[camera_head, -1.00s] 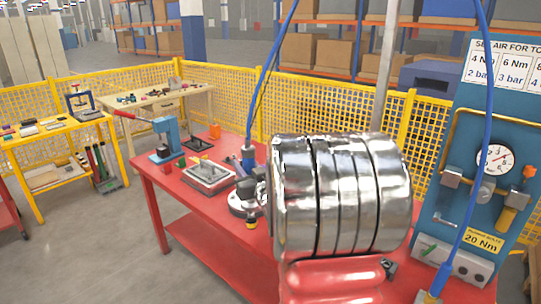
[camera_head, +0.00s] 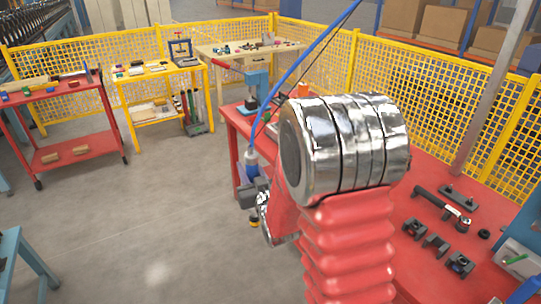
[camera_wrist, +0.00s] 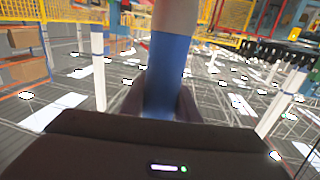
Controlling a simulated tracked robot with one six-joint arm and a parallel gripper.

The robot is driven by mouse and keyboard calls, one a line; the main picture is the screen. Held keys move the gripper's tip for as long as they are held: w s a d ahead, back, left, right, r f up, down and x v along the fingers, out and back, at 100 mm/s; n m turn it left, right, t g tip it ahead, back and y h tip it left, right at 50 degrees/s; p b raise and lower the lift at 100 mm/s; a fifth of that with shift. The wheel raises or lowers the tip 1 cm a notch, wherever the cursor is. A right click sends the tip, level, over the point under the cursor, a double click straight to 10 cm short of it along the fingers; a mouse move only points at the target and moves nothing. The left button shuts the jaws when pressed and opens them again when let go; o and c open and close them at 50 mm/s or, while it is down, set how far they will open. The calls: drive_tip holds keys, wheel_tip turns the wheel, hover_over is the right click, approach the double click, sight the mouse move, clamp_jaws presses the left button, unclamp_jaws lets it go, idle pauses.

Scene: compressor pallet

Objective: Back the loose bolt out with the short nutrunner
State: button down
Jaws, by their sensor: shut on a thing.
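My gripper (camera_head: 250,190) is shut on the short nutrunner (camera_head: 252,160), a blue and white cylinder with a blue air hose rising from its top. The tool hangs upright, with a dark and yellow lower end, over the floor at the left edge of the red workbench. In the wrist view the nutrunner's blue body (camera_wrist: 167,70) stands between the two fingers of my gripper (camera_wrist: 165,95), with a pale section above. My own arm hides part of the gripper in the head view. I see neither the loose bolt nor a compressor pallet.
The red workbench (camera_head: 425,280) holds a ratchet-like wrench (camera_head: 442,205) and several dark holders. A red cart (camera_head: 80,155), a yellow table (camera_head: 160,72) and a wooden table (camera_head: 225,55) stand behind, along yellow mesh fencing (camera_head: 110,40). The floor at left (camera_head: 150,220) is clear.

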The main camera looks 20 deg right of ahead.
drive_tip(key=s+a+f+n+y, duration=0.1)
drive_tip(key=a+f, duration=0.3)
drive_tip(key=a, duration=0.6)
drive_tip(key=shift+s+f+y, duration=0.2)
drive_tip(key=shift+s+y, duration=0.1)
drive_tip(key=shift+s, duration=0.2)
